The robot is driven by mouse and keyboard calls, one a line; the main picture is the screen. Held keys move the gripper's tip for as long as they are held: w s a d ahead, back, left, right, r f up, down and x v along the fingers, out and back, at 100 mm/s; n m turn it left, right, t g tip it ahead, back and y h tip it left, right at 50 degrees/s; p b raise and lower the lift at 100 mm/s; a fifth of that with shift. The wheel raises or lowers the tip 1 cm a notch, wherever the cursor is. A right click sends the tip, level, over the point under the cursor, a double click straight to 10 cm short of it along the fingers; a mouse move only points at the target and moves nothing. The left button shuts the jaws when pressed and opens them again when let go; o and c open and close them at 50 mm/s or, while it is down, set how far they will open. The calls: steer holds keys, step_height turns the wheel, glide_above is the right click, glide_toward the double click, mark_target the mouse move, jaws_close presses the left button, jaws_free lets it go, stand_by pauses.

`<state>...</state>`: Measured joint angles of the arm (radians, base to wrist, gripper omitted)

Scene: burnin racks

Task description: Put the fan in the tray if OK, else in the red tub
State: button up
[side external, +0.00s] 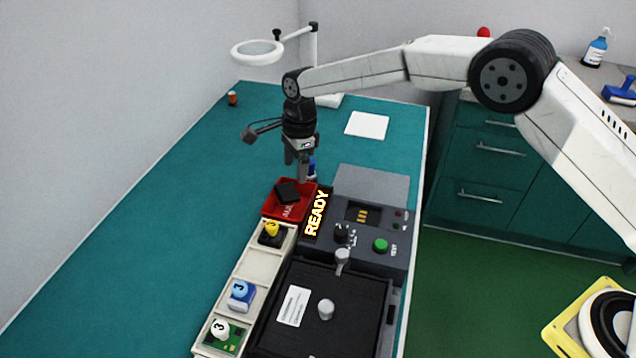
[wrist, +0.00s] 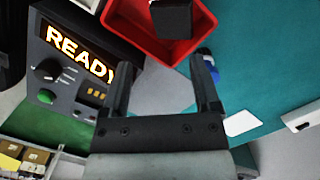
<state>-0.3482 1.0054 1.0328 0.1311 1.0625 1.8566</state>
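A dark square block, perhaps the fan (side external: 287,191), is at the red tub (side external: 272,210), tilted over its inside. It also shows in the wrist view (wrist: 172,18), just past my fingertips and touching neither. I cannot tell whether it rests on the tub floor or against a wall. The red tub also shows in the wrist view (wrist: 135,30). My gripper (side external: 303,180) is above the far edge of the tub, pointing down. In the wrist view my gripper (wrist: 160,75) has its fingers wide apart with nothing between them. The cream tray (side external: 258,262) holds several parts in compartments.
A tester's display (side external: 317,213) reads READY, beside the tub. Its panel has a green button (side external: 381,246) and a knob (side external: 342,233). A black lidded fixture (side external: 355,300) stands in front. A blue-and-white bottle (side external: 312,168) is close behind my gripper. The bench's left side is clear.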

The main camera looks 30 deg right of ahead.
steer(key=shift+r, duration=0.1)
step_height(320, 180, up, 8)
steer(key=d, duration=0.1)
steer(key=shift+f, duration=0.2)
stand_by(0.5)
stand_by(0.4)
steer(key=s+d+f+n+t, duration=0.1)
steer(key=s+d+f+n, duration=0.1)
steer(key=s+d+n, duration=0.7)
steer(key=s+d+f+n+t+h, duration=0.1)
steer(key=s+d+n, duration=0.8)
steer(key=s, duration=1)
steer(key=d+f, duration=0.1)
steer(key=d, duration=0.2)
steer(key=shift+s+d+f+t, duration=0.25)
steer(key=shift+d+f+t, duration=0.05)
steer(key=shift+d, duration=0.05)
